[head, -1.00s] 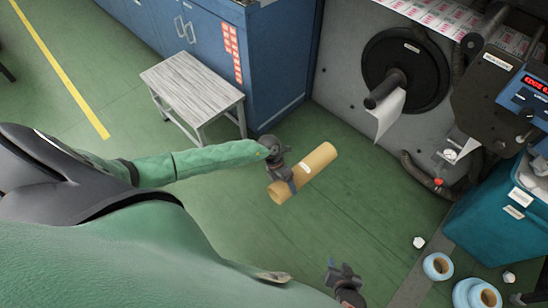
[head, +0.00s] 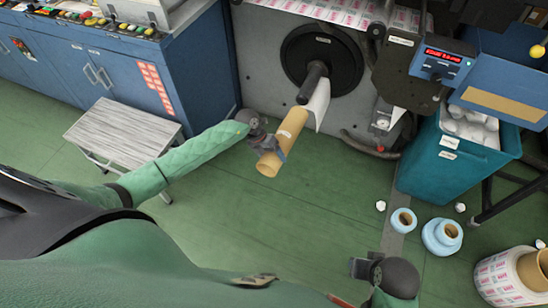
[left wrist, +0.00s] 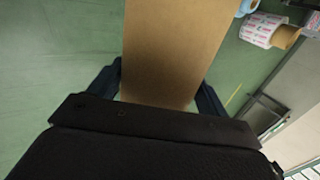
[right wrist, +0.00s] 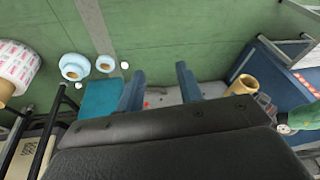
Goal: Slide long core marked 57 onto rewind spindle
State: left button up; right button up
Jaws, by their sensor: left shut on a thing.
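The long tan core (head: 292,126) is in the head view, tilted toward the machine, with a small white label too small to read. My left gripper (head: 268,146) is shut around the core near its near end; the core also fills the middle of the left wrist view (left wrist: 170,50). The dark rewind spindle (head: 313,80) sticks out of a black disc. The core's far end is at the spindle's tip; I cannot tell whether it is around the tip or just in front of it. My right gripper (right wrist: 160,88) is open and empty, low at the right.
A white web (head: 318,103) hangs beside the spindle. A teal bin (head: 450,155) with white waste stands right of the machine. Blue rolls (head: 441,236) and a printed roll (head: 505,278) lie on the floor. A small grey table (head: 122,132) stands left. The green floor between is clear.

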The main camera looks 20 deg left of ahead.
pick_arm(q)
jog(key=shift+s, duration=0.15)
jog(key=shift+w+n+b, duration=0.3)
jog(key=shift+w+b, duration=0.25)
jog(key=shift+w, duration=0.45)
jog(key=shift+a, duration=0.1)
pick_arm(e)
jog(key=shift+s+a+f+g, duration=0.2)
jog(key=shift+s+f+g, duration=0.15)
jog(key=shift+f, duration=0.2)
jog(key=shift+s+a+f+g, duration=0.2)
jog(key=shift+s+f+g, duration=0.05)
jog(key=shift+s+f, duration=0.25)
